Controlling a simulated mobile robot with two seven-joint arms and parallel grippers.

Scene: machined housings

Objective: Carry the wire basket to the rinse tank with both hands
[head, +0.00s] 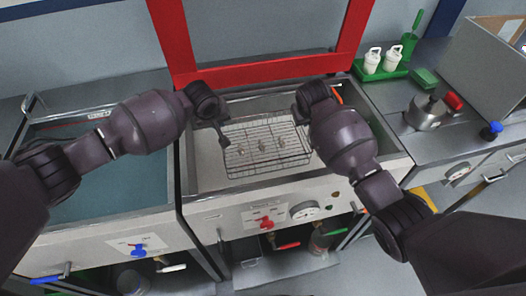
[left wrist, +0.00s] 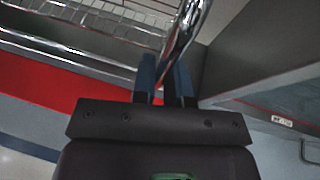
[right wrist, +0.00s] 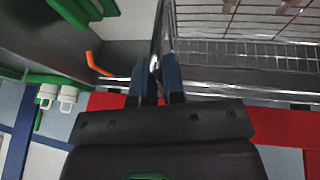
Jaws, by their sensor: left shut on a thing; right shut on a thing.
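The wire basket (head: 268,165) is a rectangular chrome mesh with a few small pale metal parts (head: 262,146) in it. In the head view it is within the outline of the middle basin (head: 205,178); its height over the basin floor is hard to tell. My left gripper (head: 224,140) is at its left end, and in the left wrist view its blue fingers (left wrist: 165,82) are shut on a chrome bar of the basket. My right gripper's fingers (right wrist: 155,82) are shut on the chrome bar at the other end; my arm hides them in the head view. A tank with blue-grey liquid (head: 110,185) stands at the left.
A red frame (head: 265,70) rises behind the middle basin. A divider (head: 180,190) separates it from the left tank. On the right counter are a green tray (head: 380,72) with white bottles, a metal kettle-like pot (head: 427,113) and a grey panel (head: 485,70).

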